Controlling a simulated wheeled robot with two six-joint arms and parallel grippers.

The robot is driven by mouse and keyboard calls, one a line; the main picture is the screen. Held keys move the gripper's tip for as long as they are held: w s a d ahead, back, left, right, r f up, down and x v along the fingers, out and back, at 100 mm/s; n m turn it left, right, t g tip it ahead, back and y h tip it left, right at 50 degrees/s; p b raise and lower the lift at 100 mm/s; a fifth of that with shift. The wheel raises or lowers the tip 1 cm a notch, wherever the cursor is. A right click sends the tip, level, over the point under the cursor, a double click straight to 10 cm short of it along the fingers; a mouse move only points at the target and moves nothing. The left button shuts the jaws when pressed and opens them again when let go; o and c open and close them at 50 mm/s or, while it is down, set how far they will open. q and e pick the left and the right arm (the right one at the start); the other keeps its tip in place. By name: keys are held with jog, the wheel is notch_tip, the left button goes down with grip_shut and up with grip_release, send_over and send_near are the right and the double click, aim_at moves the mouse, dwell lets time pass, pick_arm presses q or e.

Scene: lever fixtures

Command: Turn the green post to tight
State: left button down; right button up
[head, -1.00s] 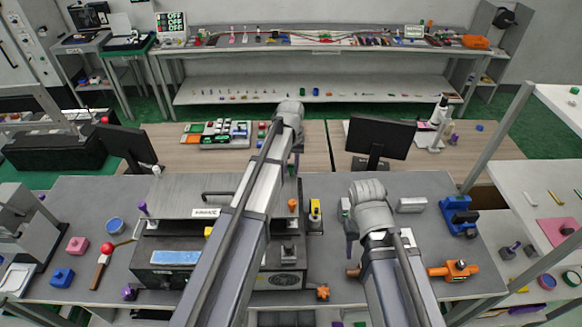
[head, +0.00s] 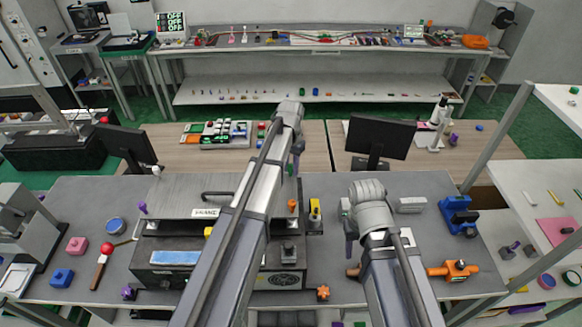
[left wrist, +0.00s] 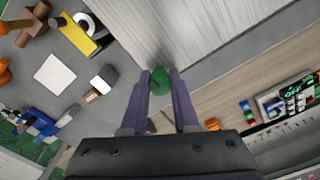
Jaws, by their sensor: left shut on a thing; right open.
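The green post (left wrist: 160,80) is a small rounded green piece in the left wrist view. It stands between the purple fingers of my left gripper (left wrist: 160,84), which is shut on it. In the head view my left gripper (head: 296,158) hangs at the far side of the desk, beside the metal-topped machine; the post is mostly hidden there. No tight mark can be made out. My right gripper (head: 349,247) is open and empty, held above the desk to the right of the machine.
A grey metal-topped machine (head: 180,198) fills the desk's middle. A yellow-and-black fixture (head: 314,213) and an orange knob (head: 323,293) are near my arms. A monitor (head: 380,138) stands behind. A blue fixture (head: 458,214) and an orange valve (head: 455,270) are at right.

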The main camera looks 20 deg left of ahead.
pick_arm(q)
jog(key=c, duration=0.7)
grip_release()
jog(key=shift+r, duration=0.15)
notch_tip(320, 180, up, 8)
jog(key=p, duration=0.8)
jog(key=shift+f, duration=0.2)
jog(key=shift+f, duration=0.1)
